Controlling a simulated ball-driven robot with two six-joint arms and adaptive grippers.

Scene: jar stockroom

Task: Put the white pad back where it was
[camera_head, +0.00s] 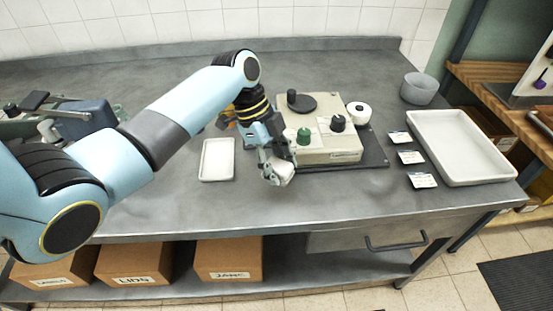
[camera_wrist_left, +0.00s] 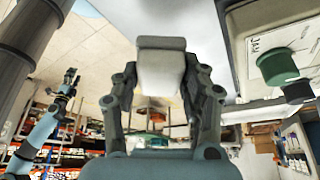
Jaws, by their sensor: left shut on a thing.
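My left gripper (camera_head: 277,176) is shut on the white pad (camera_head: 284,173), holding it just in front of the left front corner of a beige device (camera_head: 330,155). In the left wrist view the white pad (camera_wrist_left: 161,72) sits between the two fingers of my left gripper (camera_wrist_left: 162,85). The device has a green knob (camera_head: 304,136), a black knob (camera_head: 338,123), a black disc (camera_head: 301,103) and a white round piece (camera_head: 359,112). The green knob also shows in the wrist view (camera_wrist_left: 277,66). My right gripper (camera_wrist_left: 70,82) is small in the wrist view; its opening is unclear.
A small white tray (camera_head: 217,174) lies left of my left gripper. At the right are a large white tray (camera_head: 463,150), several label cards (camera_head: 410,157) and a grey tub (camera_head: 419,90). Labelled cardboard boxes (camera_head: 229,260) stand on the shelf below. The counter's front strip is clear.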

